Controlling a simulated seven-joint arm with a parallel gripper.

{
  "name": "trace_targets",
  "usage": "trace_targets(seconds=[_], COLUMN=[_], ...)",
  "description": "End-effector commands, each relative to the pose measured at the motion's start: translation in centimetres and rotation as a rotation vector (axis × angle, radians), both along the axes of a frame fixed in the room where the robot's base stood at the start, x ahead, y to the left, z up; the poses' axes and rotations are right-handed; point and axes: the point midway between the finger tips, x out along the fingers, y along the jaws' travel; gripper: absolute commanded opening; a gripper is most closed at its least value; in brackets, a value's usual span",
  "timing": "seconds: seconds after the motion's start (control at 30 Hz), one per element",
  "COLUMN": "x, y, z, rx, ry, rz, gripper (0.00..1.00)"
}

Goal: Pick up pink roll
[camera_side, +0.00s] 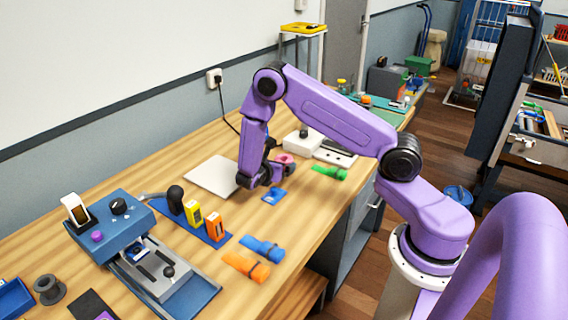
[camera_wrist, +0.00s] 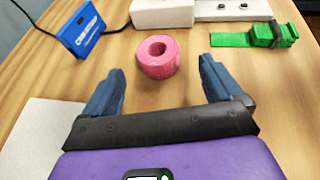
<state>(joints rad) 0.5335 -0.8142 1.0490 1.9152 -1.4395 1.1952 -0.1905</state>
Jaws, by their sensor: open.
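The pink roll (camera_wrist: 157,58) is a short ring with a hole in its top, resting on the wooden table. In the wrist view it sits just beyond my open gripper (camera_wrist: 158,82), centred between the two blue fingers and touching neither. In the side view the pink roll (camera_side: 284,159) is partly hidden behind my gripper (camera_side: 262,182), which is low over the table. Nothing is held between the fingers.
A green strap (camera_wrist: 252,37) lies right of the roll, and a blue block (camera_wrist: 82,30) stands left with a cable. A white box (camera_wrist: 162,13) is behind it. A white sheet (camera_wrist: 38,135) lies left. Orange strap (camera_side: 246,266) and blue device (camera_side: 112,230) are nearer the side camera.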

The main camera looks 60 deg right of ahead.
Motion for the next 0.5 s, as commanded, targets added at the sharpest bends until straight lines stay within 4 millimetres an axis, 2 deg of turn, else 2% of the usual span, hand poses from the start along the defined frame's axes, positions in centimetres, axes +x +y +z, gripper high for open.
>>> trace_targets(seconds=[0.1,0.37,0.5], x=[0.3,0.7,1.3], y=[-1.5,-3.0,-4.8], z=[-0.7,-1.2,-1.8], rx=[0.001,0.0,0.0], ry=[0.001,0.001,-0.001], rz=[-0.002,-0.002,-0.004], gripper=[0.93,0.93,0.93])
